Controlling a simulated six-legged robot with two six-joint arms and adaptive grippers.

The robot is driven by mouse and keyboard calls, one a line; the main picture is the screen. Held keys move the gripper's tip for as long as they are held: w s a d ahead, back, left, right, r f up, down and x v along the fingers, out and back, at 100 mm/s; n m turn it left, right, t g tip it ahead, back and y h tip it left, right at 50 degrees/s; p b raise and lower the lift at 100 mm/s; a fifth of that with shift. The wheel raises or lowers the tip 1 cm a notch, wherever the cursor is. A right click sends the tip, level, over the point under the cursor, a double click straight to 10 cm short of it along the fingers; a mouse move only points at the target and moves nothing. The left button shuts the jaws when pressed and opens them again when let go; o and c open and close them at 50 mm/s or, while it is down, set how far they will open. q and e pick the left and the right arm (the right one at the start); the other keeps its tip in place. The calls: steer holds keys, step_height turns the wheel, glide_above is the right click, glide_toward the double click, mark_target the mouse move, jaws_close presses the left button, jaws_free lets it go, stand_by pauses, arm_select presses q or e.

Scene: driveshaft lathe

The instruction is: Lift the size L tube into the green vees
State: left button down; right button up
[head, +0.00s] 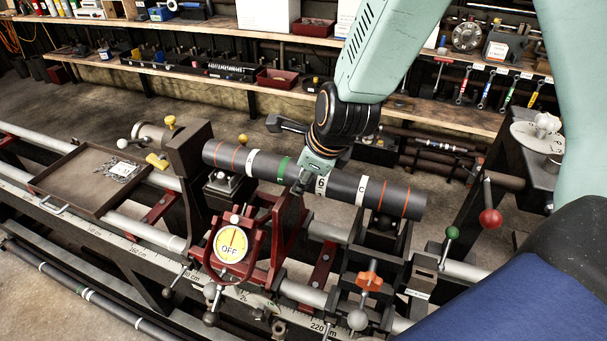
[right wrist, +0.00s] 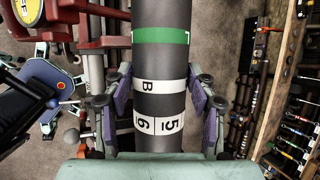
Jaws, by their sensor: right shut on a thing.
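A long dark tube (head: 342,187) with orange rings, a green band and white letter labels lies across the lathe in the head view. My right gripper (head: 303,184) comes down on it near its middle and is shut on it. In the right wrist view the tube (right wrist: 160,65) runs between the two fingers of this gripper (right wrist: 163,100), with the green band (right wrist: 160,36) ahead of them. Dark supports (head: 383,236) stand under the tube; I cannot tell whether it touches them. No clearly green vees show. My left gripper is not in view.
A red stand with a yellow OFF dial (head: 232,243) is close in front of the tube. A brown tray (head: 85,190) sits at the left. A red-knobbed lever (head: 490,218) stands at the right. Another dark tube (head: 120,312) lies low at the front left.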

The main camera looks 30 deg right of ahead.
jaws_close()
steer(key=shift+w+r, duration=0.15)
steer(key=shift+r, duration=0.05)
steer(key=shift+r, duration=0.1)
